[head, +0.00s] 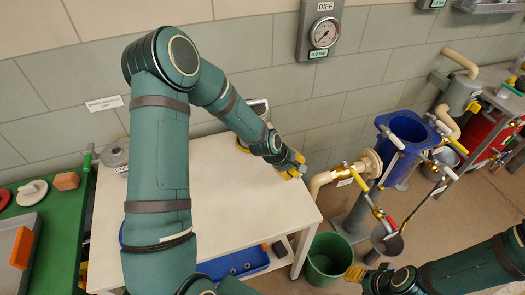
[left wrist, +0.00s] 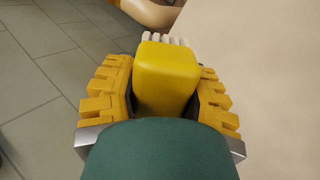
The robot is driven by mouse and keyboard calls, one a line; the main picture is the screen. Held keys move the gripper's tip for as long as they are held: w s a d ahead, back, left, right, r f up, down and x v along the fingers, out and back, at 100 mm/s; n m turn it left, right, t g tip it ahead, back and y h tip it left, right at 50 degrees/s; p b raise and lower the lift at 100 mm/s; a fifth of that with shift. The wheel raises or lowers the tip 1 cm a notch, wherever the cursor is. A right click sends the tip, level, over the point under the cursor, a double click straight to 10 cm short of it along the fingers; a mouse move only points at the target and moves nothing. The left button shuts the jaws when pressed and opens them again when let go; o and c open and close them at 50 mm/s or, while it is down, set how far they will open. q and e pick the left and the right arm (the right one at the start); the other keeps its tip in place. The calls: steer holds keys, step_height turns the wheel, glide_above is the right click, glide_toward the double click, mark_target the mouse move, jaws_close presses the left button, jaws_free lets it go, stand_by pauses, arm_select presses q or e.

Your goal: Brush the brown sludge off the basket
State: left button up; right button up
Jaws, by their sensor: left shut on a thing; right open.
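My left gripper (head: 291,168) is over the right edge of the pale table (head: 225,215). It is shut on a brush. In the left wrist view the yellow block of the brush (left wrist: 166,78) sits between the orange-yellow finger pads, with pale bristles (left wrist: 165,38) showing at its far end. My right gripper (head: 355,273) is low at the right, beside the green bucket (head: 327,262); it is open. I cannot make out the basket or brown sludge in either view.
A blue vessel (head: 408,130) on a beige pipe (head: 322,180) stands right of the table, with valve levers around it. A blue bin (head: 232,264) is under the table. A green bench (head: 62,225) is at the left. The table top is mostly clear; my left arm crosses above it.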

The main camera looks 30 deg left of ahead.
arm_select(q)
steer(key=shift+w+a+f+n+t+y, duration=0.3)
steer(key=shift+w+a+n+t, duration=0.2)
steer(key=shift+n+t, duration=0.4)
steer(key=n+t, duration=0.1)
steer(key=w+a+n+t+y, duration=0.1)
steer(key=n, duration=0.1)
steer(key=shift+w+a+f+b, duration=0.1)
steer(key=shift+f+b, duration=0.2)
steer(key=shift+b, duration=0.1)
steer(key=a+n+t+y, duration=0.1)
steer(key=n+y, duration=0.1)
steer(key=w+a+n+t+y+b, duration=0.1)
steer(key=a+n+y, duration=0.1)
steer(key=y, duration=0.1)
steer(key=w+a+n+t+y, duration=0.1)
steer(key=a+n+y, duration=0.1)
steer(key=n+y, duration=0.1)
steer(key=shift+f, duration=0.25)
steer(key=w+a+r+n+y+b, duration=0.1)
steer(key=a+n+y, duration=0.3)
steer(key=a+y, duration=0.3)
steer(key=shift+w+a+r+n, duration=0.25)
steer(key=shift+a+n, duration=0.05)
steer(key=shift+a, duration=1)
steer(key=shift+w+a+g+y+b, duration=0.3)
steer(key=shift+w+a+b, duration=0.25)
steer(key=shift+a+b, duration=0.25)
steer(key=shift+w+d, duration=0.1)
steer(key=shift+d, duration=0.05)
